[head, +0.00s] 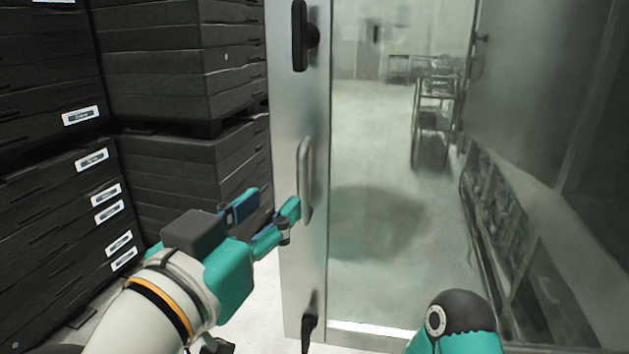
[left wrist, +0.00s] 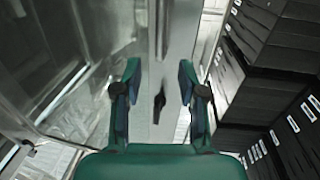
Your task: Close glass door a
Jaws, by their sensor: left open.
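The glass door (head: 385,270) has a wide brushed-metal upright (head: 300,90) along its left side and a clear pane to the right. A grey pull handle (head: 306,180) is on the upright, with a black latch (head: 300,35) above it and another black latch (head: 310,322) near the bottom. My left gripper (head: 268,208) is open in front of the upright's left edge, one teal finger close to the grey handle; contact cannot be told. In the left wrist view, the metal upright and a black latch (left wrist: 159,103) show between the spread fingers (left wrist: 160,75). My right gripper is out of view.
Stacks of black crates (head: 185,60) with white labels stand at the left, close behind my left gripper. A trolley (head: 432,115) shows through the glass. A large metal and glass panel (head: 540,130) stands at the right. Pale floor (head: 260,315) is clear below the gripper.

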